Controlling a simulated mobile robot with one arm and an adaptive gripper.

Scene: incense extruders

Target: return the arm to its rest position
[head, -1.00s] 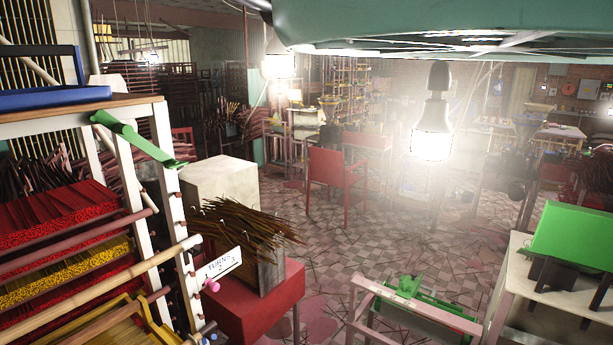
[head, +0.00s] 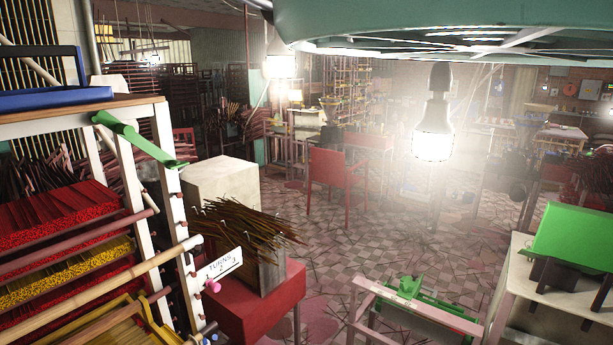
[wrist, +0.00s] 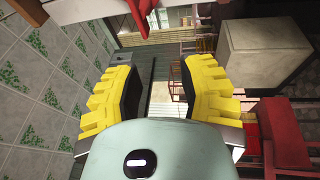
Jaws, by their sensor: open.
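My gripper (wrist: 160,88) shows in the wrist view. Its two yellow, black-padded fingers stand apart with nothing between them. The gap between the fingers looks onto a distant part of the room. In the head view neither my gripper nor my arm can be made out.
A rack (head: 165,180) with red and yellow incense trays stands left. A red table (head: 262,305) carries a pale block and a bundle of dark sticks (head: 240,225). A green device (head: 415,290) and a white table (head: 535,325) are front right. A lit bulb (head: 432,145) hangs mid-view. Tiled floor (head: 390,235) is open.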

